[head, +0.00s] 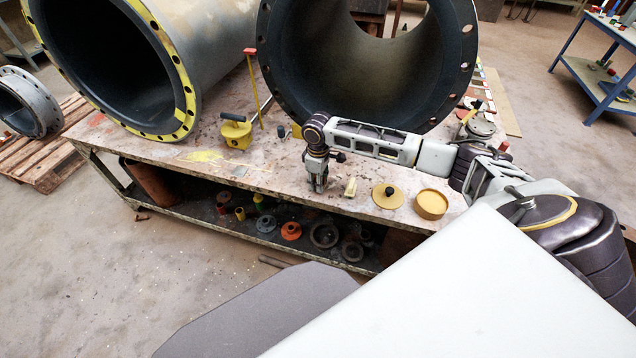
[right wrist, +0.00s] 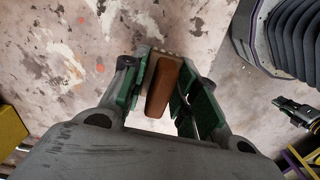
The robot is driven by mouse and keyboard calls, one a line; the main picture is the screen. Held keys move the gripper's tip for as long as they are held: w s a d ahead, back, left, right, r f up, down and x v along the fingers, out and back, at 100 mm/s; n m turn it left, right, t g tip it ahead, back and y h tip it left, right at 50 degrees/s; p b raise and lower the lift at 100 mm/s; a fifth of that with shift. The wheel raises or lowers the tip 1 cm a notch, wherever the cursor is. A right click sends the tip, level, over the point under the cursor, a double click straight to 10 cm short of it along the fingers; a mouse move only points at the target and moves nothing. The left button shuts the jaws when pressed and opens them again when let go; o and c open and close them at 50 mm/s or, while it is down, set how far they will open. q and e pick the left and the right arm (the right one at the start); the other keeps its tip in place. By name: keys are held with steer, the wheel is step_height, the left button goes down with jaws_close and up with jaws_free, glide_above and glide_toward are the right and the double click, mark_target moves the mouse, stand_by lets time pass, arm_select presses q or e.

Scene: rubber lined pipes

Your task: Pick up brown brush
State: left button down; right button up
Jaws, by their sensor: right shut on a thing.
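The brown brush (right wrist: 164,88) shows in the right wrist view between the two green-padded fingers of my right gripper (right wrist: 168,95). Its brown wooden handle points toward the camera, and a pale edge shows at its far end. The right gripper is shut on it. In the head view my right gripper (head: 317,182) points down over the front part of the worktable (head: 185,165); the brush cannot be made out there. Whether the brush touches the table is unclear. My left gripper is not in view.
Two large flanged pipes (head: 180,60) (head: 375,75) stand on the table behind the gripper. A yellow block with a handle (head: 236,133) is to the left. A small pale piece (head: 350,188), a yellow disc (head: 387,197) and a round tin (head: 431,205) lie to the right.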

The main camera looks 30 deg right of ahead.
steer(key=shift+r, duration=0.2)
